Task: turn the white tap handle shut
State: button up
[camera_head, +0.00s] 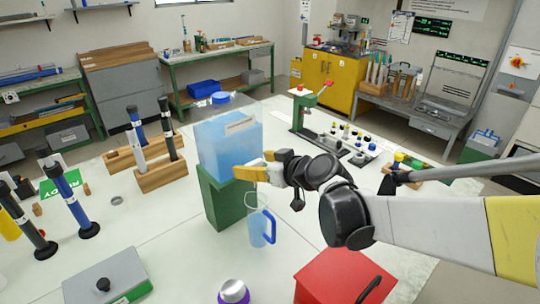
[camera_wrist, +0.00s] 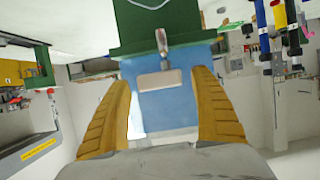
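The blue, see-through tank (camera_head: 228,148) stands on a green block (camera_head: 215,200) on the white table. In the wrist view, which is upside down, the tap (camera_wrist: 162,42) projects from the tank (camera_wrist: 150,107) near the green block (camera_wrist: 125,28). Its pale handle is small and its exact angle is hard to tell. My gripper (camera_head: 250,172) is in front of the tank and hides the tap in the head view. In the wrist view its yellow fingers (camera_wrist: 160,100) are wide apart, with nothing between them and the tap beyond. A clear jug (camera_head: 257,228) with a blue handle is below my gripper.
A red box (camera_head: 342,278) and a purple-ringed container (camera_head: 233,291) are at the front. A wooden rack (camera_head: 160,174) with dark and blue rods stands left of the tank. A green press (camera_head: 306,110) and small parts are behind right. Some white tabletop is clear.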

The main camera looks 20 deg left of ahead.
jog(key=v, duration=1.2)
